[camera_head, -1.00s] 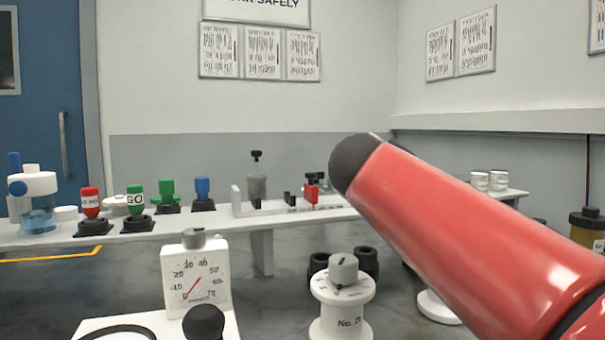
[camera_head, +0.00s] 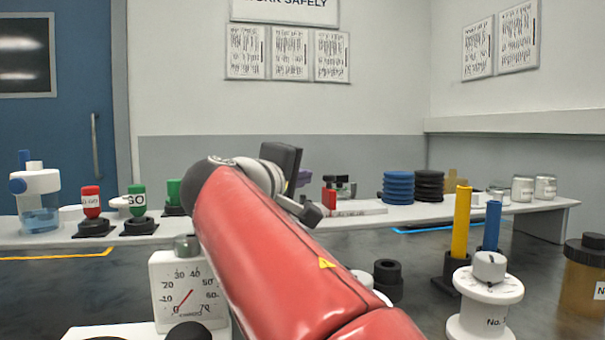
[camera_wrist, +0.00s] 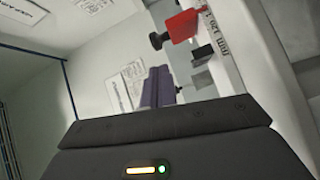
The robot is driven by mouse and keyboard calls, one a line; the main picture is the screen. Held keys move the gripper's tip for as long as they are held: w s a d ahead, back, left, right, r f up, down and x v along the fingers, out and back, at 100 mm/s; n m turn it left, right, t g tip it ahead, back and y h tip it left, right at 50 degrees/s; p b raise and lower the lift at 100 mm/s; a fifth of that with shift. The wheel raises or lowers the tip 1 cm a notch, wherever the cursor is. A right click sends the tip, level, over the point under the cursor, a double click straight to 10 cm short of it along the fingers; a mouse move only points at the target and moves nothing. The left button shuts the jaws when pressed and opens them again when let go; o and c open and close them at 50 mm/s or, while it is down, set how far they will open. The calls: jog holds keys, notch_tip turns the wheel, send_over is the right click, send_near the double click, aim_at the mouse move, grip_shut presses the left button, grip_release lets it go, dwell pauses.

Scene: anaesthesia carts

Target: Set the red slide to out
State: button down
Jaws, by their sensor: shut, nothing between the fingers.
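The red slide (camera_head: 329,201) is an upright red tab on a white rail (camera_head: 362,208) on the far bench. In the wrist view the red slide (camera_wrist: 184,25) is near the top, beside the rail's printed edge (camera_wrist: 235,50). My gripper (camera_head: 304,179) is left of the slide in the head view, pointing away toward the bench and hiding the rail's left part. In the wrist view its two purple-grey fingers (camera_wrist: 158,87) are together and empty, apart from the red slide in the picture. I cannot tell the depth gap between them.
Red (camera_head: 91,202) and green (camera_head: 137,201) buttons stand left on the bench. Blue (camera_head: 398,188) and black (camera_head: 429,186) disc stacks stand right of the rail. A dial gauge (camera_head: 187,296) and a white spool-shaped knob (camera_head: 485,300) are nearer. Dark table lies between.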

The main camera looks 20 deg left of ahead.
jog(key=shift+w+d+p, duration=0.15)
jog(key=shift+w, duration=0.7)
jog(key=shift+w+d+p, duration=0.15)
jog(key=shift+w, duration=0.7)
jog(key=shift+f, duration=0.1)
jog(key=w+d, duration=0.1)
jog(key=w+d+b, duration=0.1)
jog(key=d, duration=0.1)
jog(key=w+d+b, duration=0.1)
jog(key=d, duration=0.1)
jog(key=shift+w+d, duration=0.2)
jog(key=shift+d, duration=0.15)
